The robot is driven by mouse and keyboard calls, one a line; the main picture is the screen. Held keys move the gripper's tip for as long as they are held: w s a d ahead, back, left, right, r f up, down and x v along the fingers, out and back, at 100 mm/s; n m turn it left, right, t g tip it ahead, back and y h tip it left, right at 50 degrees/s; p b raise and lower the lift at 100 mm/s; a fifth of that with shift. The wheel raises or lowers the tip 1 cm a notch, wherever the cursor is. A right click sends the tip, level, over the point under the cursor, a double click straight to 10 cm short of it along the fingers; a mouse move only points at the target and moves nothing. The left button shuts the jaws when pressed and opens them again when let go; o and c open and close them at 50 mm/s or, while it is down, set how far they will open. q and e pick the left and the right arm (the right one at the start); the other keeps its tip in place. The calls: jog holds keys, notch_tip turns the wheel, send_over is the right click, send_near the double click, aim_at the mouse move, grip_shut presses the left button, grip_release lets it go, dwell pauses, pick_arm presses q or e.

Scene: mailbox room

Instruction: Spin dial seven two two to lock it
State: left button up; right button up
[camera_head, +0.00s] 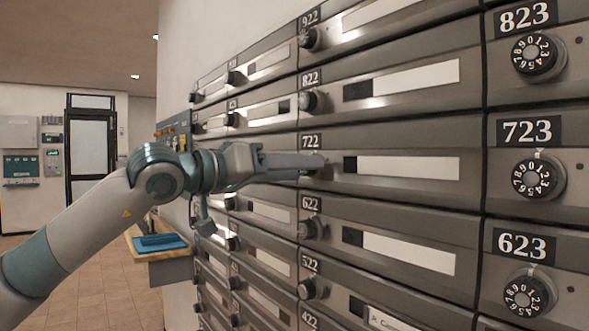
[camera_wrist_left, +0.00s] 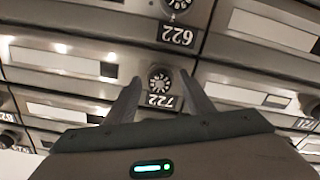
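The 722 dial (camera_wrist_left: 160,79) is a round dial with white numerals on its dark face, above its upside-down 722 label (camera_wrist_left: 161,100) in the left wrist view. In the head view the 722 label (camera_head: 310,141) shows, while my gripper mostly hides the dial. My left gripper (camera_head: 318,164) reaches in from the left to the front of the 722 box. Its two fingers are apart, one on each side of the dial, and grip nothing visibly. I cannot tell whether a finger touches the dial. My right gripper is out of view.
Neighbouring dials stick out close by: the 822 dial (camera_head: 312,102) above, the 622 dial (camera_head: 311,229) below and the 723 dial (camera_head: 538,178) to the right. A wooden counter (camera_head: 172,254) with a blue tray stands at the left. Open floor (camera_head: 98,285) lies left of the mailbox wall.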

pick_arm(q)
jog(key=shift+s+a, duration=0.1)
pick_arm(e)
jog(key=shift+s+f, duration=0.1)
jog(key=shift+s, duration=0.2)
pick_arm(q)
jog(key=b+v, duration=0.1)
jog(key=v, duration=1.6)
jog(key=shift+b, duration=0.35)
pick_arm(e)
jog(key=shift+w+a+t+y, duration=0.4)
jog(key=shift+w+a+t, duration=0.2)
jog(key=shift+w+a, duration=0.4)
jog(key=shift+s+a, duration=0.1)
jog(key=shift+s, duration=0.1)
